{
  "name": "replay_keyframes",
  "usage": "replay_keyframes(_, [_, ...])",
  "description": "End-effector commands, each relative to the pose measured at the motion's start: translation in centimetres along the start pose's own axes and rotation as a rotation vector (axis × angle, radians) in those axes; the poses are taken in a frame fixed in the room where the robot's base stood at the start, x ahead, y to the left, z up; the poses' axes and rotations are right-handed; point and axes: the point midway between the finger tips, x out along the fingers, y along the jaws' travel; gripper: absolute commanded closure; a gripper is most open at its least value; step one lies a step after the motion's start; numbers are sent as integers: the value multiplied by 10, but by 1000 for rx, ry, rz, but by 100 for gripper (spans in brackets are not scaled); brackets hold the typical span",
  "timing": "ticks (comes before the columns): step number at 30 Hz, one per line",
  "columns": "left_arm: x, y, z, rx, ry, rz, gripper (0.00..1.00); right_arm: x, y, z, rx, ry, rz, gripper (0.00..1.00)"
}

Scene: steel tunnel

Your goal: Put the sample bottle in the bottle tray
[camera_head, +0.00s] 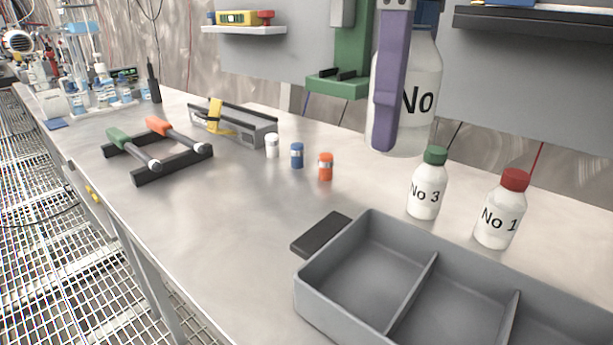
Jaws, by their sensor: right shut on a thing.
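The sample bottle (421,75) is white with a blue cap and a "No" label; its number is out of sight. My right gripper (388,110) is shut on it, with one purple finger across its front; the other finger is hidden. The bottle is upright and looks raised above the bench, behind and above the tray. The grey bottle tray (336,247) lies at the lower right, its visible compartments empty and its right part cut off by the frame. My left gripper is not in view.
A green-capped No 3 bottle (428,186) and a red-capped No 1 bottle (501,212) stand behind the tray. Small white (272,147), blue (297,156) and orange (326,168) vials stand left of them. A tool rack (175,165) lies farther left. The bench's front left is clear.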

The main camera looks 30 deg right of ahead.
Motion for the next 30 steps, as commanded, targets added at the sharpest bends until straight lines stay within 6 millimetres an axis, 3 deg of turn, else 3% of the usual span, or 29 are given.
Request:
replay_keyframes(1, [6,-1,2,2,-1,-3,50,17,1,-1,-2,6,4,100])
replay_keyframes(12, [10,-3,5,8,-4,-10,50,118,0,-1,3,4,3,100])
replay_keyframes(20, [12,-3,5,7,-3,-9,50,146,0,0,2,1,2,100])
replay_keyframes(25, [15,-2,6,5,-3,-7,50,174,0,-1,4,3,2,100])
replay_keyframes(30, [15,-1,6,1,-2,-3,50,183,0,0,2,-1,1,100])
